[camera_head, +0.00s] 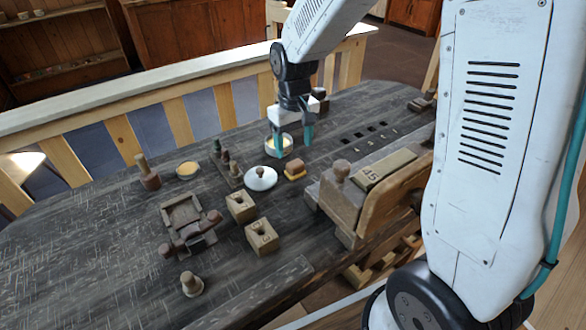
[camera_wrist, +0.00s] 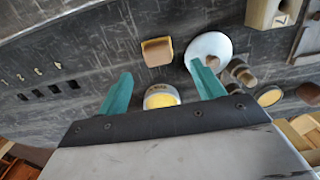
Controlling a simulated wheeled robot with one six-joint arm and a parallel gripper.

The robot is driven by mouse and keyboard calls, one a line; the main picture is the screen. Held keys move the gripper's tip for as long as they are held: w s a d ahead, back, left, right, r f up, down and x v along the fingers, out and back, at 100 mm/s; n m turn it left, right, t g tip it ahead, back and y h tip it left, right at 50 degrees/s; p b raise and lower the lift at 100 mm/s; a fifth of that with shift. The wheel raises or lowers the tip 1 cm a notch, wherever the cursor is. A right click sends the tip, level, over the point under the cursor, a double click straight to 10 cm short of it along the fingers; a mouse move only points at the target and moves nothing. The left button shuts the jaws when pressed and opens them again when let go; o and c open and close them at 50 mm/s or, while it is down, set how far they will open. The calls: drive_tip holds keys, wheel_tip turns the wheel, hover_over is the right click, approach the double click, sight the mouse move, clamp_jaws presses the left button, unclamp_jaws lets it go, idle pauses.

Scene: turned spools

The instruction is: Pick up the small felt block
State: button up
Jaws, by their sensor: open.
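The small felt block (camera_head: 294,170), brown on top with a yellow lower layer, lies on the dark wooden table. In the wrist view the block (camera_wrist: 157,51) shows beyond my fingertips, roughly midway between them sideways. My gripper (camera_head: 292,141) points down over the table, behind the block in the head view. Its teal fingers are apart with no block between them; they also show in the wrist view (camera_wrist: 162,75). A round white tin with a yellow inside (camera_wrist: 161,97) shows between the fingers, close to them. I cannot tell their exact height above the table.
A white round lid with a brown knob (camera_head: 261,179) is just left of the block. Numbered wooden blocks (camera_head: 241,207) stand nearer, and a large wooden piece marked 45 (camera_head: 385,168) stands right. Small pegs (camera_head: 228,165) are left. Dark square slots (camera_head: 358,135) lie behind right.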

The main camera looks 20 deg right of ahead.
sight(297, 164)
drive_tip(key=f, duration=0.7)
drive_tip(key=shift+s+d+f, duration=0.3)
drive_tip(key=shift+c, duration=0.4)
drive_tip(key=c, duration=0.9)
drive_tip(key=shift+c, duration=0.2)
wheel_tip(297, 164, up, 10)
drive_tip(key=shift+r, duration=0.1)
